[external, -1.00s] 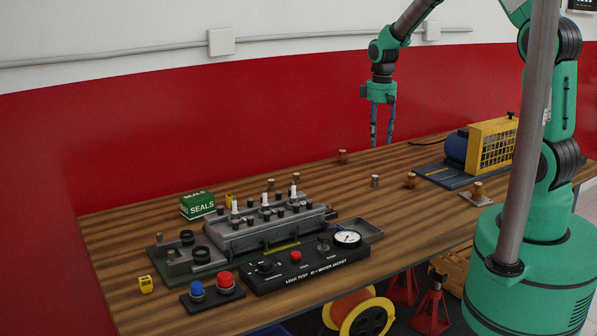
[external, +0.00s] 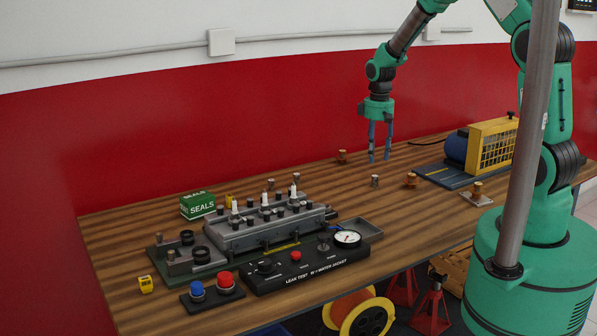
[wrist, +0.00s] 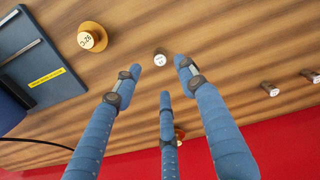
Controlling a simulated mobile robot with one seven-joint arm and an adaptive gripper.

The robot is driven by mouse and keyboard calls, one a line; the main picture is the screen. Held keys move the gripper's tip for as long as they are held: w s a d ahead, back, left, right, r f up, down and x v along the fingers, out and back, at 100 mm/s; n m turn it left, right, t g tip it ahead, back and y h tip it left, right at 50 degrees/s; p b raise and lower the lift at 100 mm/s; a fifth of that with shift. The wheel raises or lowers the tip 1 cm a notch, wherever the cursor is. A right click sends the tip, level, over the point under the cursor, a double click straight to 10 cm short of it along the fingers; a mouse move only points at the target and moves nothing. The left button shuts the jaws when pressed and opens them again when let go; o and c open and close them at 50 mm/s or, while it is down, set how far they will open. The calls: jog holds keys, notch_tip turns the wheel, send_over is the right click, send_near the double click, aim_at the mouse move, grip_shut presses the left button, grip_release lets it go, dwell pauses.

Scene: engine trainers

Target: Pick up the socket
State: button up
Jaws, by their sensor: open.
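A small upright metal cylinder that looks like the socket (external: 375,181) stands alone on the wooden bench. In the wrist view the same socket (wrist: 160,61) shows a pale, marked top just beyond my fingertips. My gripper (external: 379,160) points down above the bench, with its tips higher than the socket and close to it in the picture. In the wrist view the three blue fingers of my gripper (wrist: 158,76) are spread apart, with nothing between them.
Brass knobbed pieces stand nearby, one at the right (external: 411,180) and one behind (external: 342,156). A yellow-guarded motor unit (external: 493,145) is further right. An engine block (external: 265,226) and leak-test panel (external: 306,265) fill the left.

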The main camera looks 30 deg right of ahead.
aim_at(375, 176)
jog(key=shift+f, duration=2.1)
jog(key=shift+b, duration=0.3)
jog(key=shift+f+b, duration=0.7)
jog(key=shift+f, duration=1.9)
jog(key=shift+c, duration=0.2)
grip_shut()
